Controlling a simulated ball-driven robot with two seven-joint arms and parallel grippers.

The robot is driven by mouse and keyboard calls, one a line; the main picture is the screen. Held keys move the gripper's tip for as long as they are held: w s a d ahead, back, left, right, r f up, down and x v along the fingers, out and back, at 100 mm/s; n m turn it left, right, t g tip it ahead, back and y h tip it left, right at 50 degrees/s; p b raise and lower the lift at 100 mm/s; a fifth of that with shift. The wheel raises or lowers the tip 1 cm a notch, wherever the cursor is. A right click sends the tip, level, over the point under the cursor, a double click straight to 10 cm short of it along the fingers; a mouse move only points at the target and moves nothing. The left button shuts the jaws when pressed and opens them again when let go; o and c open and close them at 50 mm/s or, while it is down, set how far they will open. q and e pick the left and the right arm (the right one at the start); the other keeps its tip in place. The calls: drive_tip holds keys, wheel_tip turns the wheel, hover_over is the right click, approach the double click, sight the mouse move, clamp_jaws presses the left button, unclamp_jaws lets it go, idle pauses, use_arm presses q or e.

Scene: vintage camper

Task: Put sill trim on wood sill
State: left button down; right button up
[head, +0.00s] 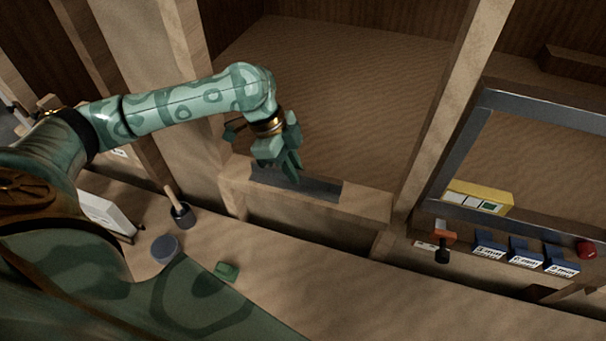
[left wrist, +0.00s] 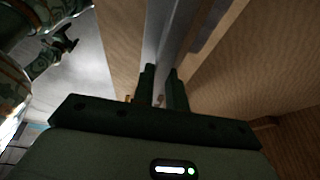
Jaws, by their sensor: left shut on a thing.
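The sill trim (head: 322,191) is a flat grey metal strip. In the head view it lies lengthwise along the top of the wood sill (head: 367,207), a pale beam between two posts. It looks level with the sill top, but I cannot tell whether it rests fully on it. My left gripper (head: 292,176) comes down from above and is shut on the trim, hiding part of it. In the left wrist view the grey trim (left wrist: 162,50) runs away between the two dark fingers (left wrist: 162,88). My right gripper is not in view.
On the wooden counter below the sill are a dark cup with a wooden handle (head: 182,214), a blue-grey round tub (head: 165,248) and a small green block (head: 227,271). Right of the sill stand a post (head: 440,120), a grey frame (head: 455,150), a yellow box (head: 480,196) and blue bins (head: 524,251).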

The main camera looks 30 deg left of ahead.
use_arm(q)
drive_tip(key=w+f, duration=0.2)
drive_tip(key=w+a+f+b, duration=0.1)
drive_tip(key=w+f, duration=0.3)
drive_tip(key=shift+w+a, duration=0.2)
drive_tip(key=shift+a, duration=0.15)
drive_tip(key=shift+w+a+f+b, duration=0.25)
drive_tip(key=shift+w+f+b, duration=0.05)
drive_tip(key=shift+f+b, duration=0.15)
wheel_tip(320, 180, down, 3)
drive_tip(key=shift+w+f, duration=0.1)
drive_tip(key=shift+f, duration=0.05)
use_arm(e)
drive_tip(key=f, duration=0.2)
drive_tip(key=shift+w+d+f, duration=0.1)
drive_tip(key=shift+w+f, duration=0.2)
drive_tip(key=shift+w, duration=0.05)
use_arm(q)
drive_tip(key=c, duration=1.4)
unclamp_jaws()
